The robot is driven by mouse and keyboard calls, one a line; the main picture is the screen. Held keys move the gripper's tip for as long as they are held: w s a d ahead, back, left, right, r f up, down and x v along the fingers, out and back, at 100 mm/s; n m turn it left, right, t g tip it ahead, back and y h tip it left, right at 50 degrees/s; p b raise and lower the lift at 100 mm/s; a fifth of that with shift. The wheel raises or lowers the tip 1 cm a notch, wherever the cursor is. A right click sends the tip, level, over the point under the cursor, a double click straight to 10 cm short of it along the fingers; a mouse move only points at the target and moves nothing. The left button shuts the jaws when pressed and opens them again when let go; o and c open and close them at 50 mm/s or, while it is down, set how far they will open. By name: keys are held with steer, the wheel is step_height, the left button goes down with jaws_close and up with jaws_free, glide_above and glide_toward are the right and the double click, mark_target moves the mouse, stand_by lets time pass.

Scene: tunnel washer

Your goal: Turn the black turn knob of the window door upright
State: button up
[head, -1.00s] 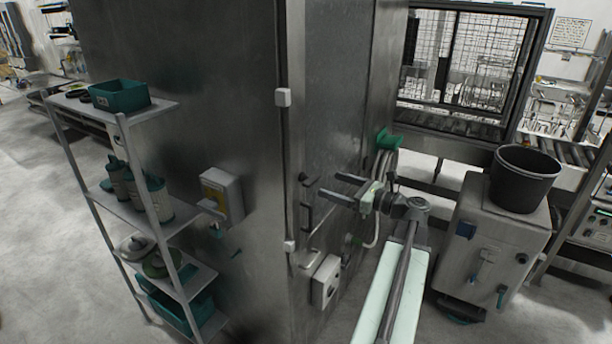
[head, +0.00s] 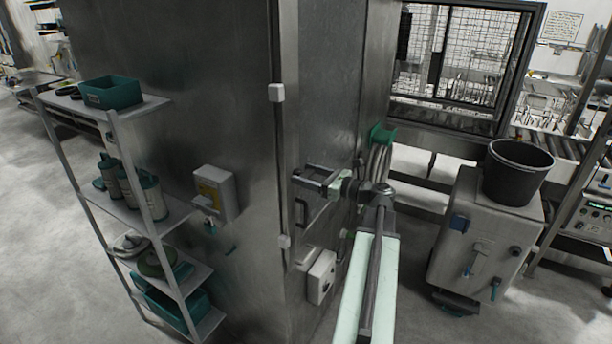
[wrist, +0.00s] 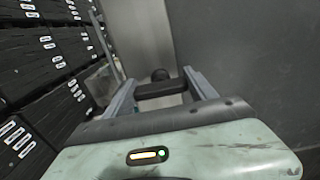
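The black turn knob (wrist: 160,89) shows in the wrist view as a dark bar lying nearly level in the picture, with a round black part behind its middle. My gripper (wrist: 161,82) is open, with one grey finger on each side of the bar, close to its ends. I cannot tell whether the fingers touch it. In the head view my gripper (head: 313,175) reaches left to the steel side of the machine. The knob is too small and covered to make out there.
A dark upright handle (head: 300,212) and a light switch box (head: 321,277) are below the gripper on the steel side. A steel shelf rack (head: 152,214) stands left. A grey cabinet (head: 478,240) carrying a black bucket (head: 518,172) stands right. Green-ended hoses (head: 381,160) hang close behind the gripper.

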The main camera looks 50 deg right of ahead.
steer(key=shift+n, duration=0.3)
steer(key=n, duration=0.3)
steer(key=shift+n, duration=0.4)
steer(key=n, duration=0.4)
steer(key=shift+a+f+n, duration=0.1)
steer(key=shift+a+n, duration=0.05)
steer(key=shift+n, duration=0.15)
steer(key=n, duration=0.4)
steer(key=shift+f, duration=0.1)
steer(key=n, duration=0.4)
steer(key=shift+n, duration=0.6)
steer(key=o, duration=1.4)
steer(key=shift+c, duration=0.2)
